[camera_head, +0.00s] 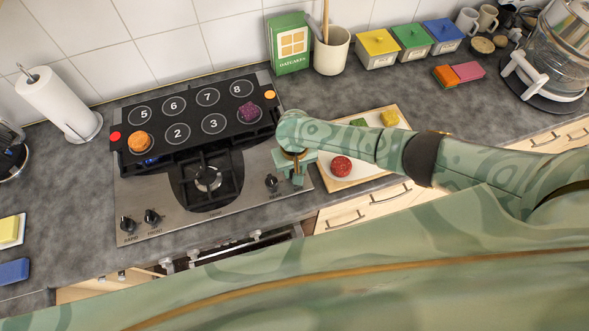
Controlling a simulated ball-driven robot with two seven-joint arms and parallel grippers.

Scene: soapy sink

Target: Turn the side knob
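The steel stove (250,205) has three black knobs on its front part. One knob (271,182) sits alone at the right side. My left gripper is out of view.
A black numbered board (195,112) lies over the rear burners, carrying an orange item (139,142) and a purple item (249,112). A cutting board (345,178) with a red item (341,166) lies right of the stove, under my arm. A paper towel roll (58,98) stands left.

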